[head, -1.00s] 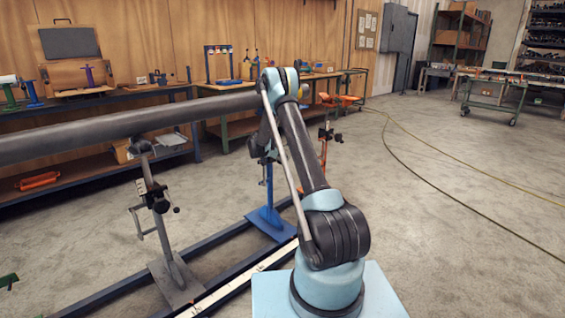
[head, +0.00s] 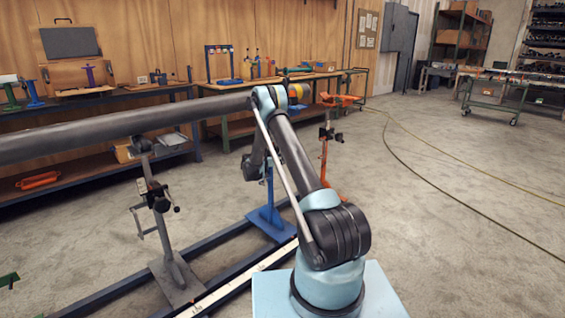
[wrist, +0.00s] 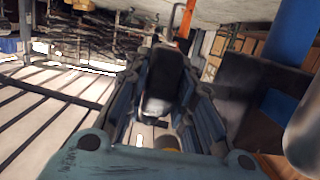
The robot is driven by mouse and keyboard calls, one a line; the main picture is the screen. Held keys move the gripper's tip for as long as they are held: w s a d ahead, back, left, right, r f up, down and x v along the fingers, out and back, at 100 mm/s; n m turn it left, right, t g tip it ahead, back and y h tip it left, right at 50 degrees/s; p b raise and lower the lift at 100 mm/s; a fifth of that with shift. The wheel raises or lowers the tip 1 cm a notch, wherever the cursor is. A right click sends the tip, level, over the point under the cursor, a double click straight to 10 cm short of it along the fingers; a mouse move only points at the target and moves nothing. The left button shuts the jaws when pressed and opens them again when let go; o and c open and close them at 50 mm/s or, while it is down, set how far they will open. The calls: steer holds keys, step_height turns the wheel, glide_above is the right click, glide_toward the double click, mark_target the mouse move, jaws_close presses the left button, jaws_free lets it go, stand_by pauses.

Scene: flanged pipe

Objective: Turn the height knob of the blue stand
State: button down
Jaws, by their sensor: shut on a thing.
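The blue stand (head: 269,218) stands on the floor rail behind my arm in the head view; its upper part is hidden by my arm. In the wrist view a blue post (wrist: 292,32), apparently part of this stand, shows at the upper right. My gripper (wrist: 160,78) is in the middle of the wrist view, shut on a dark piece, apparently the height knob (wrist: 158,92), between its fingers. The exact contact is hard to make out. My gripper is hidden behind my arm in the head view.
A long dark pipe (head: 120,125) runs in from the left above a grey stand (head: 165,225). An orange stand (head: 325,150) is just behind the blue one. Long rails (head: 215,262) lie on the floor. Workbenches line the wall; open floor lies to the right.

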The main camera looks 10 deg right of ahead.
steer(key=shift+a, duration=0.2)
steer(key=c, duration=1.4)
jaws_free()
steer(key=shift+d, duration=0.1)
steer(key=shift+o, duration=0.2)
steer(key=v, duration=1.2)
steer(key=shift+w+f, duration=0.1)
steer(key=shift+f, duration=0.05)
